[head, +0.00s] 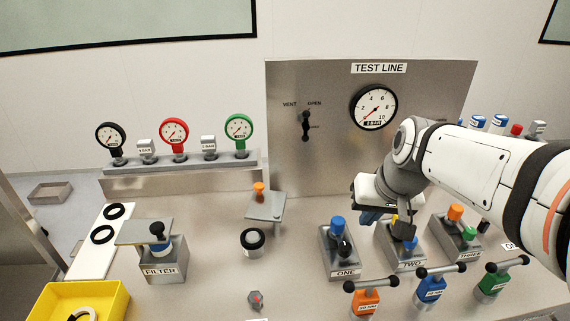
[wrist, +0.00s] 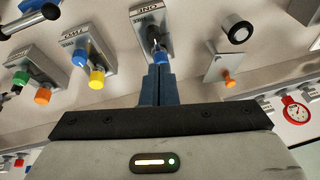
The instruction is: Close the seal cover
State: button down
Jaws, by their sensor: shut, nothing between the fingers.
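No part is labelled as the seal cover, so I cannot tell for sure which it is. A flat grey plate (head: 265,207) with an orange knob (head: 259,190) sits at mid-bench; the wrist view also shows the plate (wrist: 222,66). Another flat plate (head: 140,232) lies over the FILTER block (head: 163,265), beside a black knob (head: 157,229). My gripper (head: 371,216) is shut and empty, in the air near blocks ONE and TWO. In the wrist view its blue fingers (wrist: 157,84) point toward block ONE (wrist: 148,18), close to its blue knob (wrist: 162,57) in the picture.
Blocks ONE (head: 343,258), TWO (head: 403,252) and THREE (head: 458,237) stand at right, with orange, blue and green handled tools in front. Black rings (head: 103,234) lie on a white board. A yellow tray (head: 110,298) is front left.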

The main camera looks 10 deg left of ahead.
jog(key=w+a+f+y+b, duration=0.2)
jog(key=w+a, duration=0.5)
jog(key=w, duration=0.5)
jog(key=n+y, duration=0.2)
send_over(272, 195)
jog(key=d, duration=0.4)
jog(key=f, duration=1.1)
jog(key=shift+w+d+f+p, duration=0.15)
jog(key=shift+w+p, duration=0.05)
jog(key=shift+p, duration=0.15)
jog(key=a, duration=0.2)
jog(key=a+f+p, duration=0.1)
jog(key=a, duration=0.1)
jog(key=shift+s, duration=0.2)
jog(key=shift+a+p, duration=0.1)
jog(key=shift+p, duration=0.2)
jog(key=shift+a+f, duration=0.1)
